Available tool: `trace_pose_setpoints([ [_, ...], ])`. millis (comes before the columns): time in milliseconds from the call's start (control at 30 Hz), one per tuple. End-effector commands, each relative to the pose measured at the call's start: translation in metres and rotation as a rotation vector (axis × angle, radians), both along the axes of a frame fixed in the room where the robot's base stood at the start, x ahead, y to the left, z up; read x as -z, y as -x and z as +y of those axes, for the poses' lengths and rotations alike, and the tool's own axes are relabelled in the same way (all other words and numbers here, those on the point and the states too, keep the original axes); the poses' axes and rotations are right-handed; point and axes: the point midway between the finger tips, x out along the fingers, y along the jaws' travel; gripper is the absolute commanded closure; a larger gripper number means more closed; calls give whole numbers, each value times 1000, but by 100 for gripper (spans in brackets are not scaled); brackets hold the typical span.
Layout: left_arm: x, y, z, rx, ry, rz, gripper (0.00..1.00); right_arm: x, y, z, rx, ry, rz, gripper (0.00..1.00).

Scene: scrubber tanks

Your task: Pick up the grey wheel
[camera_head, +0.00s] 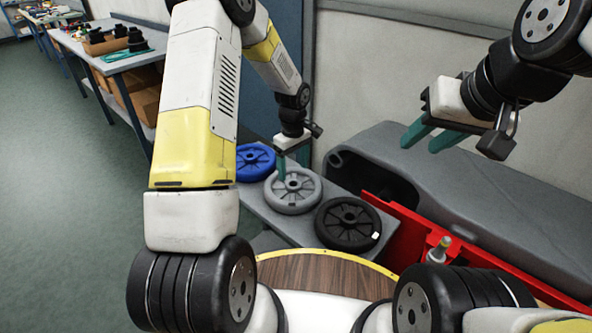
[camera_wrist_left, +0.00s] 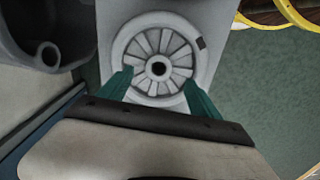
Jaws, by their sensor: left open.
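The grey wheel (camera_head: 293,190) lies flat on a grey stand, between a blue wheel (camera_head: 256,161) and a black wheel (camera_head: 348,223). My left gripper (camera_head: 281,168) points down over the far side of the grey wheel. In the left wrist view the grey wheel (camera_wrist_left: 157,62) lies ahead of the open green fingers (camera_wrist_left: 160,92), which overlap its near edge on both sides with nothing between them but the wheel below. I cannot tell whether the fingers touch it. My right gripper (camera_head: 423,136) hangs at the upper right with green fingers apart and empty.
The grey stand (camera_head: 262,208) holds the three wheels in a row. A grey tank body (camera_head: 470,205) and a red panel (camera_head: 415,235) stand to the right. A round wooden top (camera_head: 325,275) is in front. A workbench (camera_head: 115,62) stands at the back left; open floor lies left.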

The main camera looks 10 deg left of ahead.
Motion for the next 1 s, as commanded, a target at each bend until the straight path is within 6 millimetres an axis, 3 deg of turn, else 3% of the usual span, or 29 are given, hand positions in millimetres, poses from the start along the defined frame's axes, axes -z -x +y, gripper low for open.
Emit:
trace_pose_setpoints([
  [400,56,-3,1,3,1,2,27,0,0,0,0,0,0,64],
  [733,63,-3,1,2,1,-1,27,0,0,0,0,0,0,64],
  [1000,63,-3,1,2,1,-1,78,0,0,0,0,0,0,64],
])
